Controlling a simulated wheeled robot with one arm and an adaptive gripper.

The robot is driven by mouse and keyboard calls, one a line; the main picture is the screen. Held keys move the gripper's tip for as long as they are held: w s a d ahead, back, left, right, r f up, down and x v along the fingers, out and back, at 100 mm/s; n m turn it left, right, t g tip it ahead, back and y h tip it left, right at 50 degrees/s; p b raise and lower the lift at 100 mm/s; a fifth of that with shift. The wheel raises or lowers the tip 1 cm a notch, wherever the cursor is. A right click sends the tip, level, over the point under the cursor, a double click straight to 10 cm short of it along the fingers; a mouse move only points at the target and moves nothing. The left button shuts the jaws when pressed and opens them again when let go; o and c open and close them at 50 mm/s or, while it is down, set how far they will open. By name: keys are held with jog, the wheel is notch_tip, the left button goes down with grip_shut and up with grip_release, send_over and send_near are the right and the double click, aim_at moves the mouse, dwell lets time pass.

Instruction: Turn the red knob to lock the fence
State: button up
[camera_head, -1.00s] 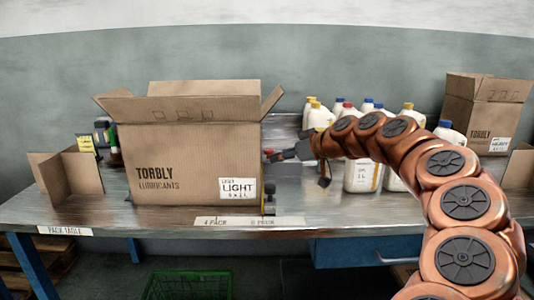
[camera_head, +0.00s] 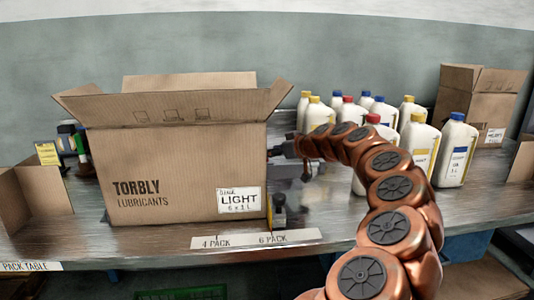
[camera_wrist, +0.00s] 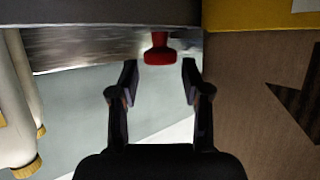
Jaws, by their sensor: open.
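The red knob (camera_wrist: 160,49) shows in the wrist view, near the top middle, in front of a shiny metal surface. My gripper (camera_wrist: 160,72) is open, with one finger on each side of the view. The knob lies ahead of the gap between the fingertips, and I see no contact. In the head view my gripper (camera_head: 284,149) is at the right side of the large carton, and the knob cannot be made out there. A small dark fitting (camera_head: 279,214), likely part of the fence, stands at the carton's lower right corner.
The large open carton (camera_head: 165,185) stands close on the gripper's left. Several white bottles (camera_head: 419,150) stand to the right and behind my arm. Another carton (camera_head: 455,97) is at the back right. A pack-size strip (camera_head: 225,241) lies along the table's (camera_head: 340,235) front edge.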

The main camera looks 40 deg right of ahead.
jog(key=shift+x, duration=1.3)
jog(key=c, duration=0.8)
jog(key=shift+a+f, duration=0.1)
jog(key=shift+m+h+b, duration=0.35)
jog(key=shift+m+h, duration=0.35)
jog(key=shift+h, duration=0.1)
jog(key=shift+a+m+g+h, duration=0.1)
jog(key=shift+m+g+h, duration=0.2)
jog(key=shift+m+h, duration=0.45)
jog(key=shift+h, duration=0.25)
